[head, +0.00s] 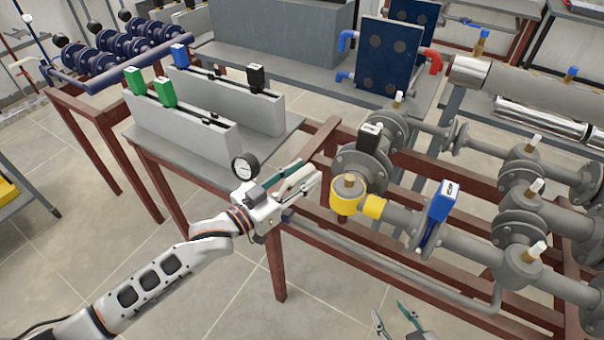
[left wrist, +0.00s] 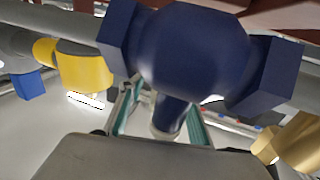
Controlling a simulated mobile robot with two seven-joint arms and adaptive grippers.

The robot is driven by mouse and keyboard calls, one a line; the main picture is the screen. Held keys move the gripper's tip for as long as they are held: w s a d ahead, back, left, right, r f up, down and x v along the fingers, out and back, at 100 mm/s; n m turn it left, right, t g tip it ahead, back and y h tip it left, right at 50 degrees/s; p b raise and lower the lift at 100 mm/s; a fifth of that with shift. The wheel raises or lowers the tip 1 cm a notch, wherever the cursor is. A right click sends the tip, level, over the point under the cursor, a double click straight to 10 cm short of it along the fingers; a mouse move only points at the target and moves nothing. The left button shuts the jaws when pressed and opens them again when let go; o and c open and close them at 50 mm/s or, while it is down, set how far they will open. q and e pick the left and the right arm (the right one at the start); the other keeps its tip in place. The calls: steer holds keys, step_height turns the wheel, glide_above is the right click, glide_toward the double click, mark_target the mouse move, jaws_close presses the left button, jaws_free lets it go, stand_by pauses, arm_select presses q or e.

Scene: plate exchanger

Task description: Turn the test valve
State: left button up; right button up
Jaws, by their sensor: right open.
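A dark blue valve body (left wrist: 195,55) with hexagonal ends fills the upper middle of the left wrist view. Its short blue handle (left wrist: 170,113) points down between the fingers of my left gripper (left wrist: 160,105). A gap shows on the handle's left side; contact on its right side is unclear. In the head view my left gripper (head: 308,176) is at the pipe frame, left of the yellow valve, and hides most of the blue valve. My right gripper (head: 391,316) is open and empty at the bottom edge. Which valve is the test valve is not marked.
A yellow valve body (head: 346,196) with a brass top is just right of my left gripper. Open floor (head: 215,290) lies in front.

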mark_target(283, 188)
arm_select(q)
steer(key=v, duration=1.2)
